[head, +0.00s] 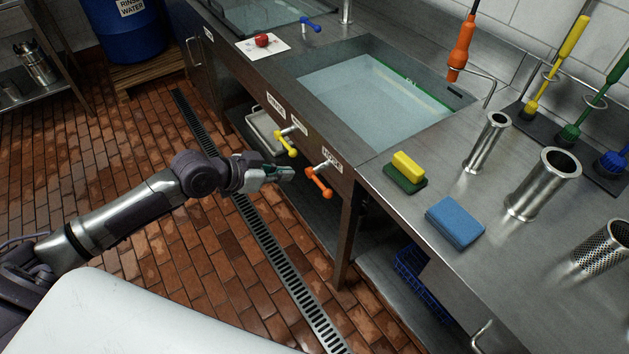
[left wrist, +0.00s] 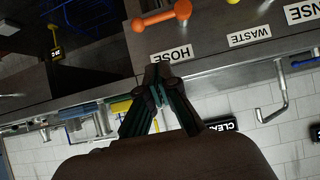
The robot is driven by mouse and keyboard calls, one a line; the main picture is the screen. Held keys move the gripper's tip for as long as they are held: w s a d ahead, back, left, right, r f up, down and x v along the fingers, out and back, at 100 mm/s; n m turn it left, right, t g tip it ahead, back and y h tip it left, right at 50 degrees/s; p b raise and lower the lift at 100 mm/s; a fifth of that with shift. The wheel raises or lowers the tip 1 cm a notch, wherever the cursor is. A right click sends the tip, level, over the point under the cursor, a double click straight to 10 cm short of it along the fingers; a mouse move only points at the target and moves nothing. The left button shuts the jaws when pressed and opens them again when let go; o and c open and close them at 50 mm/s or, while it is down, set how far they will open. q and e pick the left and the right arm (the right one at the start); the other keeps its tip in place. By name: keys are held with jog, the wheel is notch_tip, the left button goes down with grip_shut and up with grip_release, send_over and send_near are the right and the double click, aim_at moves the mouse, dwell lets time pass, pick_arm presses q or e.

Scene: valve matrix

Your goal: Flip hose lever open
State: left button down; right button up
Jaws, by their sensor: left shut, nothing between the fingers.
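The orange hose lever (head: 319,182) sits on the front panel of the steel sink counter, below the HOSE label (head: 332,162). In the left wrist view, the orange lever (left wrist: 160,15) shows at the top edge, with the HOSE label (left wrist: 170,55) beside it. My left gripper (head: 290,173) is shut and empty, just left of the orange lever in the head view. A gap shows between them. In the left wrist view, its fingertips (left wrist: 156,72) meet near the HOSE label. Whether they touch the panel cannot be told. My right gripper is not in view.
A yellow lever (head: 286,145) sits on the panel beside the WASTE label (head: 300,125). A water-filled sink (head: 370,95) is above. Sponges, including a blue one (head: 455,222), and steel cylinders stand on the counter. The brick floor (head: 200,270) has a drain grate.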

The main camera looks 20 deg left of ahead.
aim_at(314, 179)
pick_arm(q)
jog(key=x, duration=0.3)
jog(key=f+x, duration=0.1)
jog(key=x, duration=0.3)
jog(key=p+x, duration=0.1)
jog(key=x, duration=0.3)
jog(key=shift+s+a+f, duration=0.2)
jog(key=shift+s+f, duration=0.05)
jog(key=shift+f, duration=0.75)
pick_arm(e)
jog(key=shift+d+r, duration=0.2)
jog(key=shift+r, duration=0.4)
